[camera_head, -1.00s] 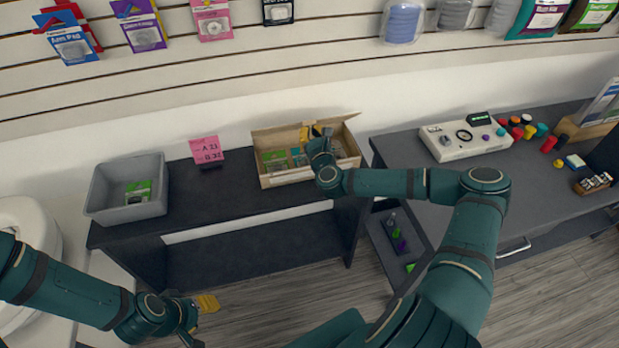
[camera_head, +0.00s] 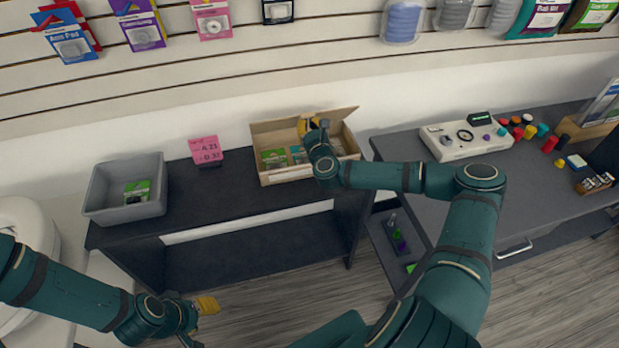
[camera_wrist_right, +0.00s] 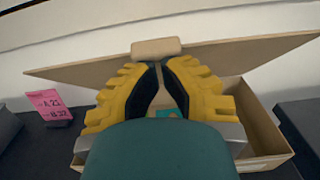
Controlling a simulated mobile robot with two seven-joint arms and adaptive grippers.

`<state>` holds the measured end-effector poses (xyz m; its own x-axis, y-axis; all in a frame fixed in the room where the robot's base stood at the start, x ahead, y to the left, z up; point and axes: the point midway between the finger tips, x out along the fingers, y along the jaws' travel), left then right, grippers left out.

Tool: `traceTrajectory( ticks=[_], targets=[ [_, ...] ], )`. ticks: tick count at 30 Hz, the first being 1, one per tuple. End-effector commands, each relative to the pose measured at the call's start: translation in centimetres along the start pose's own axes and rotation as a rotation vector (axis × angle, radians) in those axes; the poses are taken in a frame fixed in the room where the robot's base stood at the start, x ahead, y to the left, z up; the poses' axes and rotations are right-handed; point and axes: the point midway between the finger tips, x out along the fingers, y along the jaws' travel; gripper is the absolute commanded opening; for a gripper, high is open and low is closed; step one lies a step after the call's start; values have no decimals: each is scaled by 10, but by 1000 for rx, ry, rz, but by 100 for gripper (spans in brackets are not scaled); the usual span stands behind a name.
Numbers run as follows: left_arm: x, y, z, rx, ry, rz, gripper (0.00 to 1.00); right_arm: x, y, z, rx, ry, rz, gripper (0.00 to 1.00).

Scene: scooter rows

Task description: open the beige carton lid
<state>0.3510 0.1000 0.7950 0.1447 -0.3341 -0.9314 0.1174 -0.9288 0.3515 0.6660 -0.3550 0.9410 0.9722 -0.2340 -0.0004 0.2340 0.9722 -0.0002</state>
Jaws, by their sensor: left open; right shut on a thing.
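The beige carton (camera_head: 290,176) stands at the right end of the dark table, with green and teal packets (camera_head: 274,158) inside. Its lid (camera_head: 272,130) is raised along the back, leaving the inside partly visible. In the right wrist view, the lid (camera_wrist_right: 235,60) spans the picture, with a small tab (camera_wrist_right: 156,47) at its middle edge. My right gripper (camera_head: 309,123) is over the carton; its yellow fingers (camera_wrist_right: 158,68) are shut on the lid at the tab. My left gripper (camera_head: 207,305) is open, low at the front left, away from the carton; its fingers are partly hidden.
A grey bin (camera_head: 128,209) with a green packet stands at the table's left end. A pink sign (camera_head: 205,151) stands between bin and carton. A right-hand desk (camera_head: 500,190) holds a white device (camera_head: 466,137) and colored knobs. Slatted wall behind.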

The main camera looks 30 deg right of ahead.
Motion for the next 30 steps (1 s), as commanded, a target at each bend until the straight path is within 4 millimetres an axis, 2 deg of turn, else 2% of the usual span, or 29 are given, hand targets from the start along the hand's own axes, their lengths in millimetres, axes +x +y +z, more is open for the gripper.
traceTrajectory(
  ticks=[24, 30],
  targets=[
    [16, -6, 2, 0, 0, 0, 47, 37, 0, 2, 0, -1, -1, 0],
    [17, -7, 2, 0, 0, 0, 47, 40, 0, 3, 1, 0, 1, 0]
  ],
)
